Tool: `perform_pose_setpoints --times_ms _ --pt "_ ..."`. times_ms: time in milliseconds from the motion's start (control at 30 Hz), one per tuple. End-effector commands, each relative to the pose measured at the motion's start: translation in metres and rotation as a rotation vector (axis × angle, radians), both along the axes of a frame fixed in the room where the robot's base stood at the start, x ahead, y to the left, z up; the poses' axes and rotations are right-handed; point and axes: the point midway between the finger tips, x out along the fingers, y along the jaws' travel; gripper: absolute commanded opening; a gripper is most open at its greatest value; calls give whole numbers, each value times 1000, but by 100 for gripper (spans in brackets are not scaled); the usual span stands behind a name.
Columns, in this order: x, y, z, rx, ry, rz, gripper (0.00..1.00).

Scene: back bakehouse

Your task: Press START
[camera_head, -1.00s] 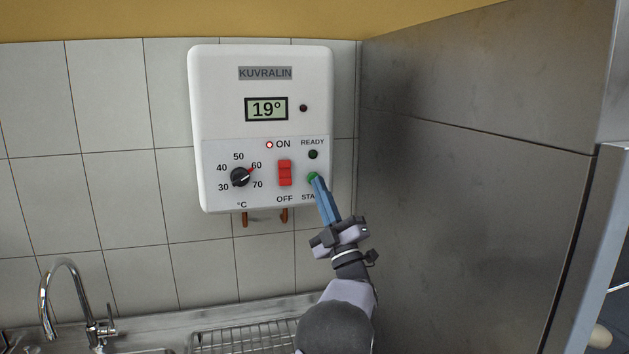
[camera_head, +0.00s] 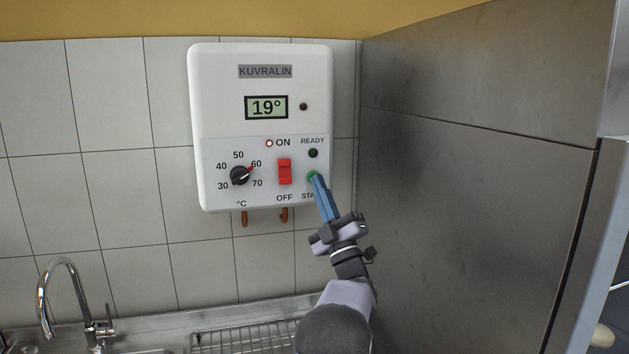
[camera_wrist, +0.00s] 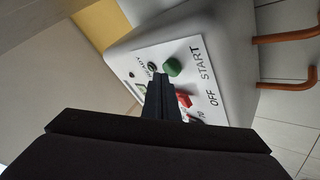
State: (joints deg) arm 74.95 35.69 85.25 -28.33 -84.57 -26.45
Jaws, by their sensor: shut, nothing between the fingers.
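The white wall-mounted heater (camera_head: 213,90) carries a green START button (camera_head: 311,176) at its lower right. The button also shows in the wrist view (camera_wrist: 173,67), right by my fingertips. My gripper (camera_head: 316,177) is shut and empty, its blue fingers pointing up at the button and covering part of it and of the START label in the head view. It also shows in the wrist view (camera_wrist: 160,78). I cannot tell whether the tips touch the button. The READY lamp (camera_head: 313,153) is dark, and the display (camera_head: 266,107) reads 19°.
The red rocker switch (camera_head: 285,171) sits close left of the button, with the ON lamp (camera_head: 269,143) lit above it. The dial (camera_head: 240,175) points near 60. A steel wall panel (camera_head: 460,190) stands close on the right. A tap (camera_head: 70,290) and wire rack (camera_head: 250,338) are below.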

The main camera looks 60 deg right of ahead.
Motion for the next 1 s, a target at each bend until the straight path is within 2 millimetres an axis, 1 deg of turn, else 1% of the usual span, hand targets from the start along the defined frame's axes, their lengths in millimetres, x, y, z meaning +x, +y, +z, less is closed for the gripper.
perform_pose_setpoints --times_ms 1000 --pt "6 -6 0 -2 -1 0 0"
